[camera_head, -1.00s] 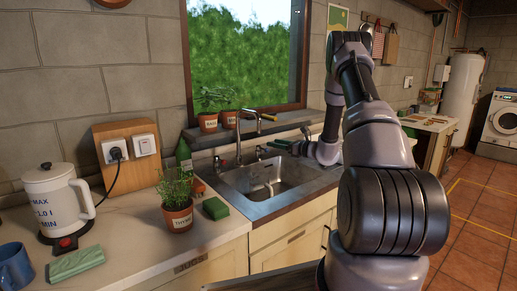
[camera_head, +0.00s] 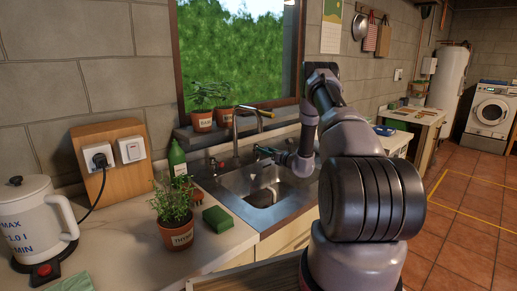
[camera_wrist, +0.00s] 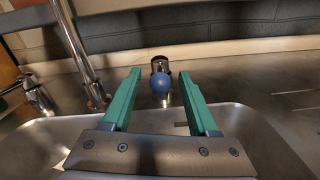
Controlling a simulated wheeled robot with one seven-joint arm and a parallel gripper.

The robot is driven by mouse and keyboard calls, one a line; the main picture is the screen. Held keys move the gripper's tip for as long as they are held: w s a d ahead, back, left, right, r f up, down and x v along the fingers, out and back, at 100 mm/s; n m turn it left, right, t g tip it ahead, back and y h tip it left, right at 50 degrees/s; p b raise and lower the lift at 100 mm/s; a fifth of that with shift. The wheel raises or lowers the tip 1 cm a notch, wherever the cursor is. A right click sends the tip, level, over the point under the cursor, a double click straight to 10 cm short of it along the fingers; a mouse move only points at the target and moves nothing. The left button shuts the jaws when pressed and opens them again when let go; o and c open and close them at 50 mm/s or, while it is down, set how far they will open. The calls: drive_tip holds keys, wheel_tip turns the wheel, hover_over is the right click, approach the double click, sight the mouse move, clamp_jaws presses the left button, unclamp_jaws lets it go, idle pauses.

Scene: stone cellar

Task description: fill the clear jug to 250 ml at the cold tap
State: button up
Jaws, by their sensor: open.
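My gripper (camera_wrist: 159,75) is open and empty above the back of the sink. In the wrist view, a tap knob with a blue ball end (camera_wrist: 161,84) is ahead, seen between the green fingers; I cannot tell whether they reach around it. My gripper (camera_head: 265,151) also shows small in the head view, right of the tall metal spout (camera_head: 236,135). The spout (camera_wrist: 78,50) stands left of the fingers in the wrist view. The steel sink (camera_head: 238,181) lies below. I cannot make out the clear jug; the basin's inside is unclear.
A thyme pot (camera_head: 176,235), a green sponge (camera_head: 217,219) and a green bottle (camera_head: 177,160) stand left of the sink. A white kettle (camera_head: 33,225) is further left. Potted herbs (camera_head: 202,120) line the sill. Another metal fitting (camera_wrist: 37,95) is left of the spout.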

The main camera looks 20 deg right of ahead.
drive_tip(key=x, duration=0.5)
drive_tip(key=shift+w, duration=0.1)
clamp_jaws()
idle(1.3)
